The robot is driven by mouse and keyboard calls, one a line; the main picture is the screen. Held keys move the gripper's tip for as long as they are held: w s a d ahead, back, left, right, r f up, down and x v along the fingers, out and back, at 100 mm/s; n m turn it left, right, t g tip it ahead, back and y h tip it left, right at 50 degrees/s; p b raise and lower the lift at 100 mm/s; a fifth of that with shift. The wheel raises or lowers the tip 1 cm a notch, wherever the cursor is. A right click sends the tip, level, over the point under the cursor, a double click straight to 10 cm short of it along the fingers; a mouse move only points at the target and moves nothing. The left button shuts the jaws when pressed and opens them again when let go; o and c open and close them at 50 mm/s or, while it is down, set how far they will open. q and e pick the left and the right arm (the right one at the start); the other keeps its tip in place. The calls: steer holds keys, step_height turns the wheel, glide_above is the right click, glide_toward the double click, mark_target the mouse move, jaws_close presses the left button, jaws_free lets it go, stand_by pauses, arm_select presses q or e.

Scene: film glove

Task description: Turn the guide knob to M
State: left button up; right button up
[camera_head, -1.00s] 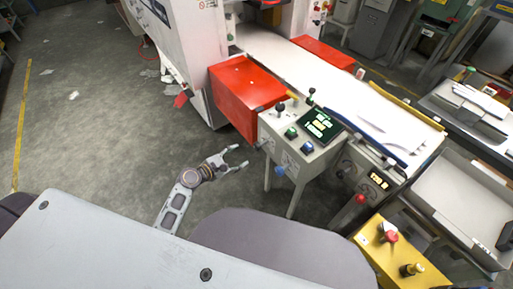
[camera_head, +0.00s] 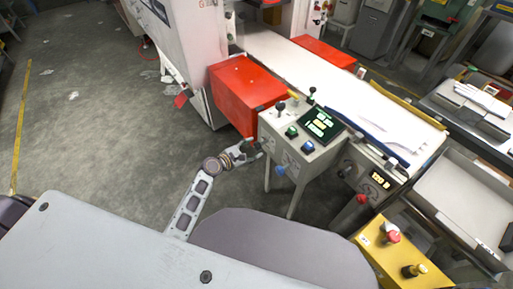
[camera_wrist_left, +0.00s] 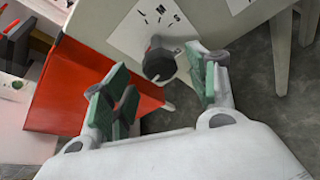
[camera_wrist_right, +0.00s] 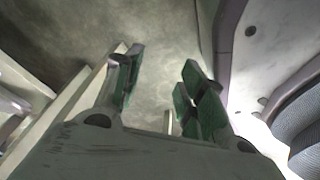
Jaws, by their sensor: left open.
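The plate is on the pale control box (camera_head: 300,150). My left gripper (camera_head: 251,150) is at the box's left side in the head view. In the left wrist view my left gripper (camera_wrist_left: 163,80) is open, its green-padded fingers on either side of the knob; contact is not clear. My right gripper (camera_wrist_right: 160,70) is open and empty in the right wrist view.
A red box (camera_head: 245,95) stands just left of the control box. The control box carries levers, buttons and a small screen (camera_head: 320,125). The floor (camera_head: 90,120) to the left is clear apart from scraps.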

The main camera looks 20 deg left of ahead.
mark_target(255, 147)
arm_select(q)
steer(key=shift+x, duration=1.25)
steer(key=shift+w+d+f+b, duration=0.2)
steer(key=shift+w+d+b, duration=0.1)
steer(key=shift+w, duration=0.15)
arm_select(e)
steer(key=shift+w+a+r, duration=0.25)
steer(key=shift+w+a, duration=0.3)
steer(key=shift+w, duration=0.15)
arm_select(q)
steer(key=shift+a, duration=0.1)
steer(key=c, duration=1)
arm_select(e)
steer(key=shift+d, duration=0.4)
arm_select(q)
steer(key=shift+c, duration=0.2)
